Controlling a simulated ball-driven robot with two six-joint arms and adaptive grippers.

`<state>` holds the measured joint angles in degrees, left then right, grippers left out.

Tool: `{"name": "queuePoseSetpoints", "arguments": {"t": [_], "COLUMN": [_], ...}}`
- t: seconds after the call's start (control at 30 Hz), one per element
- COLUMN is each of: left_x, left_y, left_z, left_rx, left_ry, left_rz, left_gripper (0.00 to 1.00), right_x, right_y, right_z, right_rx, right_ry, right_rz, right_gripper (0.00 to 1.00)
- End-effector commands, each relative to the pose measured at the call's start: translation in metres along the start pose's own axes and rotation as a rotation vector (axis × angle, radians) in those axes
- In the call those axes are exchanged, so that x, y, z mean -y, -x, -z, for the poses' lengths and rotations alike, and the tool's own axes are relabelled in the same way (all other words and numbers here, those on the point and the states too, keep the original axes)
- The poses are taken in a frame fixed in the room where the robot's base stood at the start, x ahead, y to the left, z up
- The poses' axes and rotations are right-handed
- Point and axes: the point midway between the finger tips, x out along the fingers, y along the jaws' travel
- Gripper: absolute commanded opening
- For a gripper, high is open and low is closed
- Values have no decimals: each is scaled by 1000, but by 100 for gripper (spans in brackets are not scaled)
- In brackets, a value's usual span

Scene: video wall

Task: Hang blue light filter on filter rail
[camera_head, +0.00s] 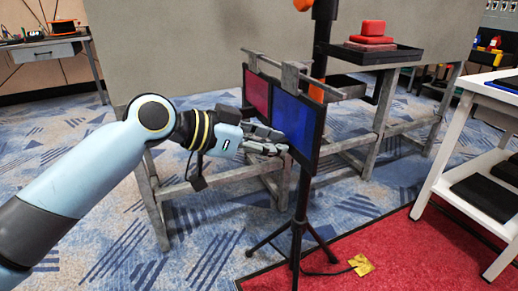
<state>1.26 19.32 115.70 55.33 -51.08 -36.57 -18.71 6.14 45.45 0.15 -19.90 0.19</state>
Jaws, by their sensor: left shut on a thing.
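The blue light filter (297,117) is a dark-framed blue panel, upright, in the middle of the view. My left gripper (283,141) reaches in from the left and is shut on the filter's lower left edge. The grey filter rail (318,86) runs along the filter's top edge, with a grey hook piece at the filter's upper left. I cannot tell whether the filter's weight rests on the rail. A red filter (256,92) hangs on the rail just left of the blue one. My right gripper is not in view.
A black tripod stand (298,215) stands below the filters, with a cable and yellow tape (361,265) on the red carpet. A black tray (368,54) with red blocks sits behind at right. A white shelf table (482,165) stands at right.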

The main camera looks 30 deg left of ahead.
Motion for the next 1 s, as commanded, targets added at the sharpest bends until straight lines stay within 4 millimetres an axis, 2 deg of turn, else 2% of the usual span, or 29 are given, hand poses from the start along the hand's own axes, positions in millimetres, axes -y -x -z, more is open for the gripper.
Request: {"name": "queuePoseSetpoints", "arguments": {"t": [0.3,0.5,0.9,0.93,1.0], "left_x": [0,0,0,0,0], "left_y": [-25,-29,-29,-29,-29], "left_z": [11,0,-2,-2,-2], "left_rx": [-2,1,-1,-1,-1], "left_ry": [2,1,0,0,0], "left_rz": [-1,-1,0,0,0], "left_gripper": [0,0,0,16,25], "right_x": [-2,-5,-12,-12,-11], "right_y": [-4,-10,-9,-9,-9], "right_z": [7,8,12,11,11], "right_rx": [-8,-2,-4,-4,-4], "right_ry": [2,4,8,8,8], "right_rz": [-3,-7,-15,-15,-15], "right_gripper": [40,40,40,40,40]}}
